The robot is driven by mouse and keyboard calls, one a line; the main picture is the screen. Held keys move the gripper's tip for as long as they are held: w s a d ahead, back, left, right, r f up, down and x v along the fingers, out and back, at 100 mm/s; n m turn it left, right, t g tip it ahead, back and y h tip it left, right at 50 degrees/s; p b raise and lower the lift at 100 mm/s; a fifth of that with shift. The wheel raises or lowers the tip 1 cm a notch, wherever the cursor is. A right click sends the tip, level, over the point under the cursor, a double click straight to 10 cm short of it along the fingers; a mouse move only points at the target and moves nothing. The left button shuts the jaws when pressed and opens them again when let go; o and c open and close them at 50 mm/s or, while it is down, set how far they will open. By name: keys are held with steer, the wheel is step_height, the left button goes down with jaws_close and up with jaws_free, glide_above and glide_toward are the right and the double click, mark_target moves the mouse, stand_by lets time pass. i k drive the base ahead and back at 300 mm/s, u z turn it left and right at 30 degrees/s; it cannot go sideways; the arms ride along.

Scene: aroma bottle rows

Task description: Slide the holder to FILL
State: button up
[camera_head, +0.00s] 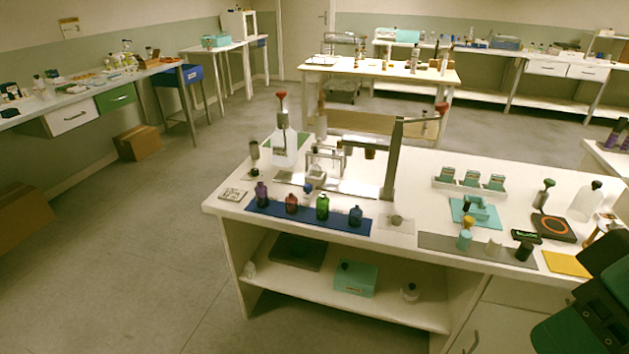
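A bench station stands at the back left of the white table (420,285). It has a pale base plate (350,188), a small white frame (325,157) and a grey upright post (391,172) with an arm at its top. A small pale piece (316,171) sits under the frame; it may be the holder, but it is too small to tell. I cannot read any FILL mark. A dark green and black part of my own arm shows at the lower right. My gripper's fingertips are not in the picture.
Several coloured bottles stand on a blue mat (270,208) in front of the station. A large clear bottle (284,148) stands at its left. A teal stand (476,208), a grey mat (440,243) and a white rack (468,188) occupy the right side.

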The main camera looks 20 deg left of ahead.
mark_target(312, 182)
steer(key=z, duration=0.05)
steer(key=k, duration=0.5)
steer(key=u, duration=1.1)
steer(key=i, duration=1.45)
steer(key=z, duration=0.45)
